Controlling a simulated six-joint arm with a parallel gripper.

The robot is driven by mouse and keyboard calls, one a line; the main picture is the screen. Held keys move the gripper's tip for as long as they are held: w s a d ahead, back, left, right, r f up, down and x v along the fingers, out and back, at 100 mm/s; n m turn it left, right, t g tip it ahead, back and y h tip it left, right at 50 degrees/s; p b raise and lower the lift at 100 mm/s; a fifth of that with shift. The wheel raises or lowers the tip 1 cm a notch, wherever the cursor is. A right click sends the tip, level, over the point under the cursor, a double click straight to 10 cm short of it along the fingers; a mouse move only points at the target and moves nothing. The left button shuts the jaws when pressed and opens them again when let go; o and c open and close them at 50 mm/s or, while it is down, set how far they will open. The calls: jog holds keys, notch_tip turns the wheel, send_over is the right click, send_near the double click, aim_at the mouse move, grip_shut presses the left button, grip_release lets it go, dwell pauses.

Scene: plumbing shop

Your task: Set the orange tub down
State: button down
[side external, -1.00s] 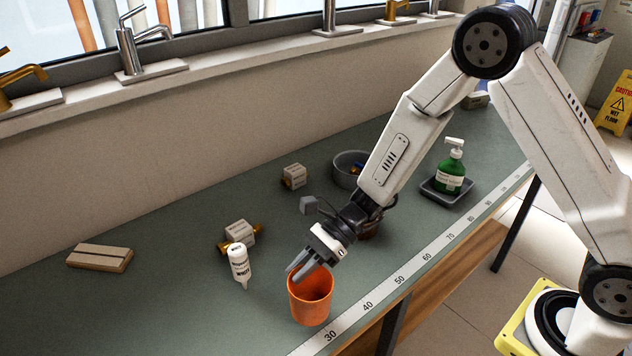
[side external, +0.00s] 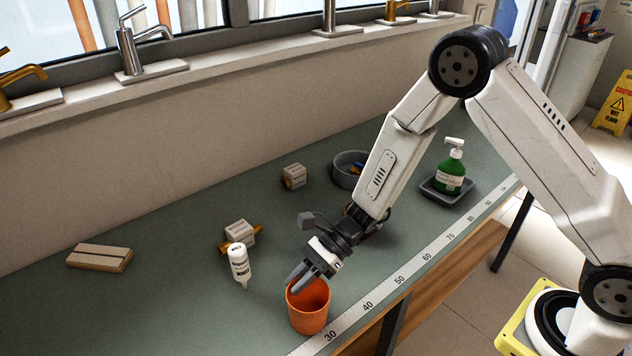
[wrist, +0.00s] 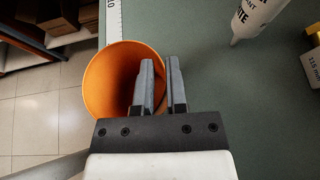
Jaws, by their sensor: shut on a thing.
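The orange tub (side external: 309,312) is near the front edge of the green bench, beside the ruler strip, mouth up and roughly upright. I cannot tell for certain whether its base touches the bench.
A wooden block (side external: 100,257) lies far left. A grey bowl (side external: 346,171) and a green soap bottle (side external: 450,172) are farther back. The bench front left is clear.

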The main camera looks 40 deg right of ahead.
jog(key=c, duration=0.7)
grip_release()
jog(key=shift+o, duration=0.2)
jog(key=v, duration=1.2)
jog(key=shift+s, duration=0.1)
